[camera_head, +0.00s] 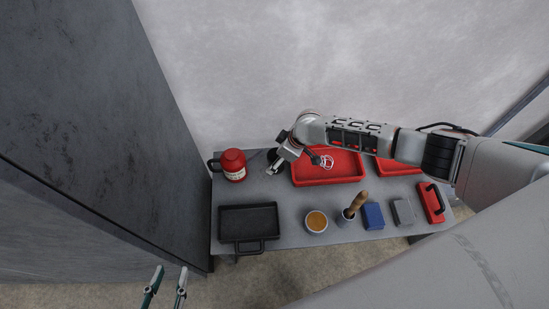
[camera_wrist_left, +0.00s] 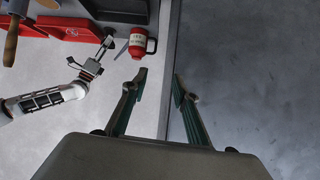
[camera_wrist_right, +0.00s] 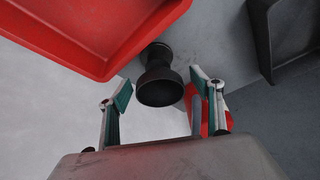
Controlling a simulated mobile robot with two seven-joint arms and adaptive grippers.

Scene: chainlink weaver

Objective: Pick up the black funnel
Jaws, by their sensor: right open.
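The black funnel (camera_wrist_right: 160,68) is in the right wrist view, its wide dark mouth toward the camera and its narrower end beyond. In the head view it is mostly hidden by my right gripper (camera_head: 275,169), near the back edge of the table. My right gripper (camera_wrist_right: 161,92) is open, with one finger on each side of the funnel's mouth in the picture. I cannot tell whether either finger touches it. My left gripper (camera_head: 167,277) is open and empty, low at the left and away from the table; it also shows in the left wrist view (camera_wrist_left: 159,78).
A red and white jug (camera_head: 233,165) stands left of the right gripper, and a red tray (camera_head: 330,181) lies right of it. In front are a black tray (camera_head: 249,207), an orange-filled bowl (camera_head: 316,221) and a blue block (camera_head: 373,215). A grey wall (camera_head: 110,120) borders the left.

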